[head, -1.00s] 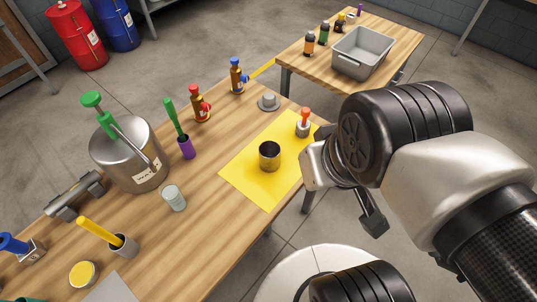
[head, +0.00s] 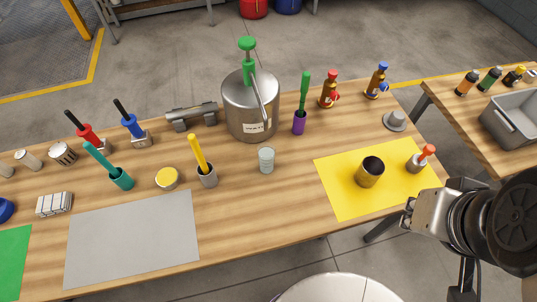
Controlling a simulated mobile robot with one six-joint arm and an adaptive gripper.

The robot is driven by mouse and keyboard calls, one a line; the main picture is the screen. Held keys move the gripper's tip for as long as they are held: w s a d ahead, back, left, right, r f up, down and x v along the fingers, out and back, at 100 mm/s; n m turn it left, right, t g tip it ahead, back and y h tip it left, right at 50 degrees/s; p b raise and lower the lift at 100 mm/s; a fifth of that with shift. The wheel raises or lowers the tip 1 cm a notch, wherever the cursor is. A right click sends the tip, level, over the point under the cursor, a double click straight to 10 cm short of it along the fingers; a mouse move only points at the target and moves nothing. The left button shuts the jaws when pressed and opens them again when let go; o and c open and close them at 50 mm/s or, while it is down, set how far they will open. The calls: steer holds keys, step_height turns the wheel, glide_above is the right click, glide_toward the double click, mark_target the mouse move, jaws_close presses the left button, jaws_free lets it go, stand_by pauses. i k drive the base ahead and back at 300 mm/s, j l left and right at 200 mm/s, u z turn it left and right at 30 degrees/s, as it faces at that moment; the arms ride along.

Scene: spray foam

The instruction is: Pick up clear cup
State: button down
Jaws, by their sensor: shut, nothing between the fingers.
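The clear cup (head: 266,160) is a small, pale see-through cup standing upright on the wooden table (head: 250,215). It is in front of the steel pump canister and right of the grey cup with the yellow handle. My gripper (head: 408,216) is at the right, by the table's front edge and the yellow mat, well apart from the clear cup. Its fingers show only small and partly, and it is shut and empty.
A steel canister (head: 250,112) with a green pump stands behind the cup. A grey cup with a yellow handle (head: 205,170) is to its left. A dark metal cup (head: 370,172) stands on the yellow mat (head: 340,195). The grey mat (head: 130,240) is bare.

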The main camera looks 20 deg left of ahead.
mark_target(266, 151)
steer(key=i+l+u, duration=0.1)
steer(key=i+u, duration=0.25)
steer(key=i+l+u, duration=0.1)
steer(key=u, duration=0.3)
steer(key=i+l+u, duration=0.2)
steer(key=l+u, duration=0.15)
